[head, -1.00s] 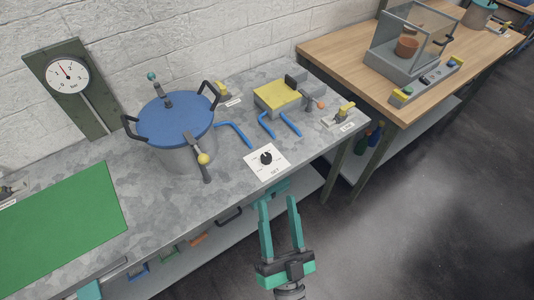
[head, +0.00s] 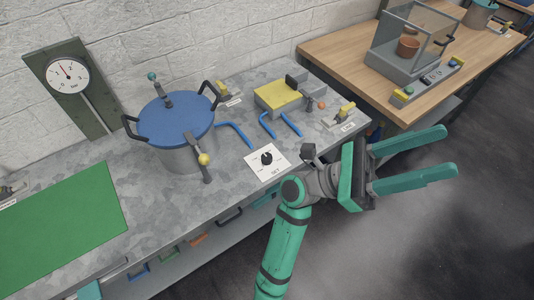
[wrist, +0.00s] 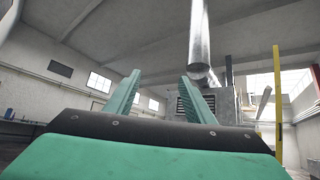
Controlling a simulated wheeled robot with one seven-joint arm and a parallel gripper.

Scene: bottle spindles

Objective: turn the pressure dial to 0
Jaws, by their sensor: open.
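The pressure dial is a black knob (head: 267,158) on a white plate (head: 280,166) marked SET, at the front edge of the grey bench. My gripper (head: 448,155) is open and empty, to the right of the dial and beyond the bench's front edge, with its fingers pointing right, away from the dial. In the wrist view my open gripper (wrist: 157,80) has nothing between its fingers, and the dial is out of sight there. The knob's exact setting is too small to read. A round gauge (head: 67,75) with a red needle stands at the back left.
A blue-lidded pot (head: 176,116) with black handles stands left of the dial. Blue bent rods (head: 268,125), a yellow-topped block (head: 280,94) and a small yellow-handled valve (head: 345,112) lie behind it. A wooden table (head: 340,57) with a glass case stands at the right.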

